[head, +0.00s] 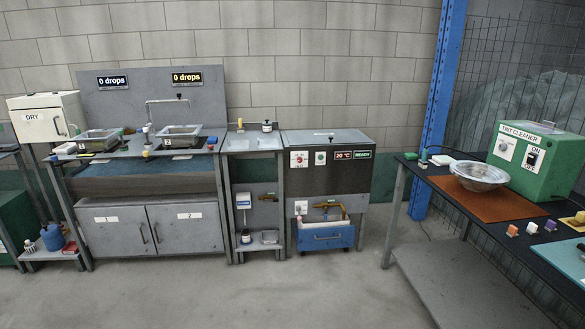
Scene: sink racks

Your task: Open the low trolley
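The low trolley looks to be the blue box on small wheels (327,243) that stands on the floor under the dark machine. A pale bar handle (328,237) runs across its front. Its upper part is pale and shows a brass-coloured fitting (330,207) just above it. I cannot tell from here how its front or top opens. My gripper is not in view.
The dark machine (325,170) stands directly above the trolley. A sink unit with two grey doors (148,230) is at left. A black table (470,195) with a green tint cleaner (535,160) is at right. The floor in front (270,295) is clear.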

